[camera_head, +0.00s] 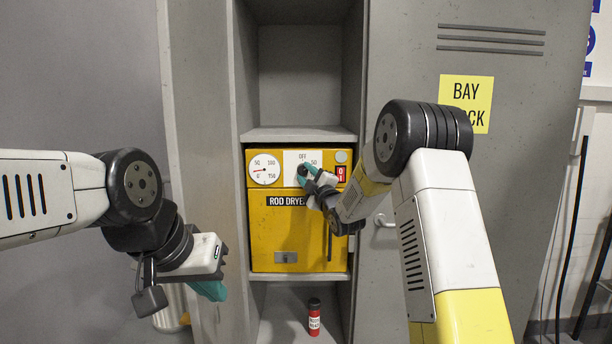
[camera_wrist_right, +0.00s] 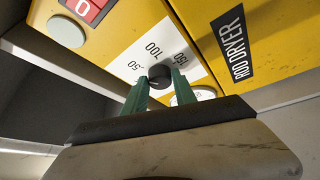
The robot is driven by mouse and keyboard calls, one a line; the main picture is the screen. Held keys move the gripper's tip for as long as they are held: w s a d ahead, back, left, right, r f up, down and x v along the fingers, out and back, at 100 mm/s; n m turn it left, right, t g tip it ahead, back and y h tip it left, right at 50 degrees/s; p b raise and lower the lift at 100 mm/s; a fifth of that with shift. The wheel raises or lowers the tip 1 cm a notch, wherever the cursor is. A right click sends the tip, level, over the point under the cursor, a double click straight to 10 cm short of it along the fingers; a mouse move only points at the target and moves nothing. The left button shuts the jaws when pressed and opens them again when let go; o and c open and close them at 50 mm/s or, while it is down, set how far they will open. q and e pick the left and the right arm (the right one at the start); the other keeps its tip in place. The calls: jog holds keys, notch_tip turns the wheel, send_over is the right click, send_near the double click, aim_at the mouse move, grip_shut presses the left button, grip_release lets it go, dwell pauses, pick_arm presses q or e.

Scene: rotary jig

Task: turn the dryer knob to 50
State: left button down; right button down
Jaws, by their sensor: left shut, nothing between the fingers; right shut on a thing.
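The yellow rod dryer (camera_head: 285,235) stands on a shelf of the grey locker. Its black knob (camera_wrist_right: 160,76) sits on a white plate (camera_wrist_right: 136,53) with OFF and 50 readable in the head view, and 50, 100 and 150 in the right wrist view. My right gripper (camera_head: 305,174) is shut on the knob; its green fingers (camera_wrist_right: 157,85) lie on either side of it. I cannot make out the knob's pointer mark. My left gripper (camera_head: 212,290) is shut and empty, low at the left, away from the dryer.
A round gauge (camera_head: 264,168) left of the knob has a red needle pointing left. A red switch (camera_head: 341,173) and a grey round button (camera_head: 341,156) are to its right. A red bottle (camera_head: 314,316) stands on the lower shelf. The upper compartment is empty.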

dwell(0.3)
jog(key=c, duration=1)
grip_release()
jog(key=v, duration=0.7)
jog(key=shift+s+d, duration=0.2)
jog(key=shift+s, duration=0.15)
jog(key=shift+f, duration=0.1)
